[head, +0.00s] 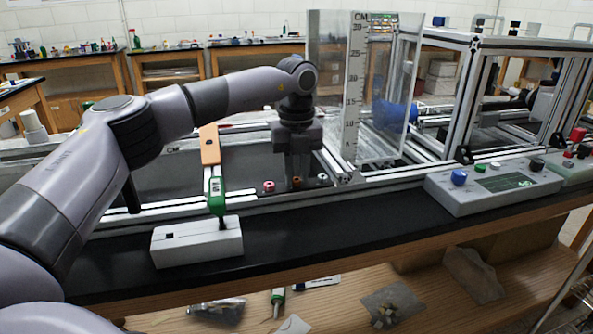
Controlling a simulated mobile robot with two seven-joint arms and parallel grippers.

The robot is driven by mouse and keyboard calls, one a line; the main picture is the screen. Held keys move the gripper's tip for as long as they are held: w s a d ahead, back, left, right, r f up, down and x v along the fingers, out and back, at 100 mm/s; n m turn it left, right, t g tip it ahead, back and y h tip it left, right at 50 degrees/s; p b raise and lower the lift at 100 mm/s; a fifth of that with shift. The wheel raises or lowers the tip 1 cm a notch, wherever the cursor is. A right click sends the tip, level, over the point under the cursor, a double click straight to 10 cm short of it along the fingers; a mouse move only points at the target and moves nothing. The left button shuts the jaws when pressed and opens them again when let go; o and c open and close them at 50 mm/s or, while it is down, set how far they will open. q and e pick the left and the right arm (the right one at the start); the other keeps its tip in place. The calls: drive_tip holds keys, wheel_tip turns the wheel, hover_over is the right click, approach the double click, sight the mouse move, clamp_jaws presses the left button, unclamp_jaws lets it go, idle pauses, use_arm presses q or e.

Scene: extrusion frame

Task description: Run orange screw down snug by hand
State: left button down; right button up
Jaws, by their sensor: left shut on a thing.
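The orange screw (296,182) stands at the front rail of the extrusion frame (258,204), between a red screw (268,186) and a white screw (322,179). My left gripper (297,176) points straight down over the orange screw and is shut on it; its fingers hide the upper part. Whether the screw head touches the rail is too small to tell. My right gripper is not in the head view.
A clear ruled panel (355,95) rises close on the right. A control box (492,186) sits further right.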

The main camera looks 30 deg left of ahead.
use_arm(q)
drive_tip(key=shift+r+m+p, duration=0.1)
drive_tip(key=shift+m+p, duration=0.4)
drive_tip(key=shift+r+m+p, duration=0.1)
drive_tip(key=shift+m+p, duration=0.8)
drive_tip(key=shift+m, duration=0.2)
drive_tip(key=m+p, duration=0.1)
drive_tip(key=m, duration=0.1)
drive_tip(key=shift+m+p, duration=0.35)
drive_tip(key=shift+m, duration=0.05)
drive_tip(key=m+p, duration=0.1)
drive_tip(key=m, duration=0.1)
drive_tip(key=shift+m, duration=0.3)
drive_tip(key=m+p, duration=0.1)
drive_tip(key=m, duration=0.3)
drive_tip(key=shift+m+p, duration=0.3)
drive_tip(key=shift+p, duration=0.1)
drive_tip(key=shift+w+m+p, duration=0.15)
drive_tip(key=shift+m+p, duration=0.25)
drive_tip(key=shift+m, duration=1.6)
